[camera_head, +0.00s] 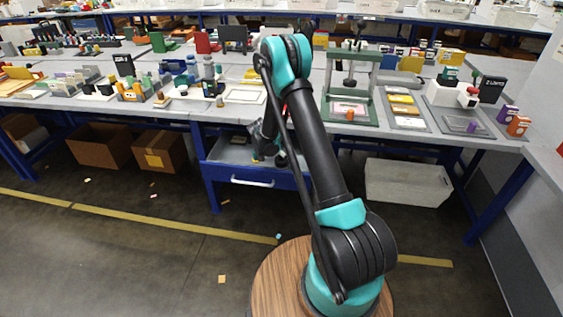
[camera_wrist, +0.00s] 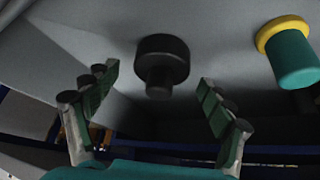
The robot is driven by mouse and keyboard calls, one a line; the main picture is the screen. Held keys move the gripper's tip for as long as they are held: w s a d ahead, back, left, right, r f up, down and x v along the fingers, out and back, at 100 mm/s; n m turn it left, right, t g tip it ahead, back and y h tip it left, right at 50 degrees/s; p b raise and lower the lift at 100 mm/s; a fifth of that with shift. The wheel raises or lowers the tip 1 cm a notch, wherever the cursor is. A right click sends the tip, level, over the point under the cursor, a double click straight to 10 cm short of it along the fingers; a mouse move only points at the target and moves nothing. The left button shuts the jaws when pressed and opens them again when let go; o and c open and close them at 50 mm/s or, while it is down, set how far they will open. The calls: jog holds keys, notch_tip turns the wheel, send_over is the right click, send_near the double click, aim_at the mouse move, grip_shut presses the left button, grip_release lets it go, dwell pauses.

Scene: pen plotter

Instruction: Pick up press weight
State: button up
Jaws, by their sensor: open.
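A dark round weight with a narrower knob (camera_wrist: 162,64), which looks like the press weight, sits on a grey surface at the upper middle of the wrist view. My gripper (camera_wrist: 158,84) is open, with one green-padded finger on either side below the weight. The weight lies in line with the gap between the fingers, and nothing is held. In the head view my gripper is down at the open blue drawer (camera_head: 222,152) under the bench, partly hidden behind my arm. I cannot make out the weight clearly there.
A teal cylinder with a yellow collar (camera_wrist: 291,52) stands right of the weight, near the right finger. The bench top (camera_head: 310,100) above the drawer is crowded, with a green press frame (camera_head: 374,85). Cardboard boxes (camera_head: 158,150) and a pale bin (camera_head: 405,185) lie underneath.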

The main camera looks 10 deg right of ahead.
jog(key=shift+x, duration=0.9)
jog(key=c, duration=1.9)
jog(key=shift+r, duration=0.2)
